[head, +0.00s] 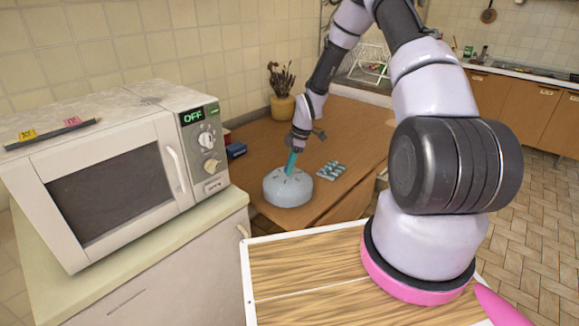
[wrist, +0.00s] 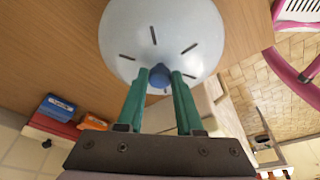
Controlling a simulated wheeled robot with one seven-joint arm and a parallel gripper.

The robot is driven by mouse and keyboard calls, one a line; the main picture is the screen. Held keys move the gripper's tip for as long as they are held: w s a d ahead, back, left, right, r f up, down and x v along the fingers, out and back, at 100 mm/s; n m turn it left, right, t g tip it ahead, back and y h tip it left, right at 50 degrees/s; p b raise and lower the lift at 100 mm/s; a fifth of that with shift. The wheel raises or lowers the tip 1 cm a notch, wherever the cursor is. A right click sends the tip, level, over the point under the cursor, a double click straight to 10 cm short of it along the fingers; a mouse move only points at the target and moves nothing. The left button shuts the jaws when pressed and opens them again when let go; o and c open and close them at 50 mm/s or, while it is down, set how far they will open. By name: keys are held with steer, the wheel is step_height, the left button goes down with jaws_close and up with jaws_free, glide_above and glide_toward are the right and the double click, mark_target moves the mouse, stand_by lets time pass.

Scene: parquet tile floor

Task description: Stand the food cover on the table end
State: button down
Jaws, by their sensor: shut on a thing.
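The food cover (head: 287,188) is a pale blue-grey dome with dark slots. It is at the near end of the wooden table (head: 262,142) in the head view. My gripper (head: 291,162) comes down on it from above, with teal fingers at its top. In the wrist view the cover (wrist: 190,35) shows its slots and a blue knob, and the gripper (wrist: 160,80) is shut on that knob. Whether the cover's rim touches the table cannot be told.
A blister pack (head: 331,170) lies right of the cover. Small blue and red boxes (head: 236,151) lie on the left by the microwave (head: 120,165). A plant pot (head: 283,107) stands farther back. The table between the cover and the pot is mostly bare.

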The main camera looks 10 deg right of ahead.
steer(key=c, duration=0.6)
jaws_free()
steer(key=shift+o, duration=0.2)
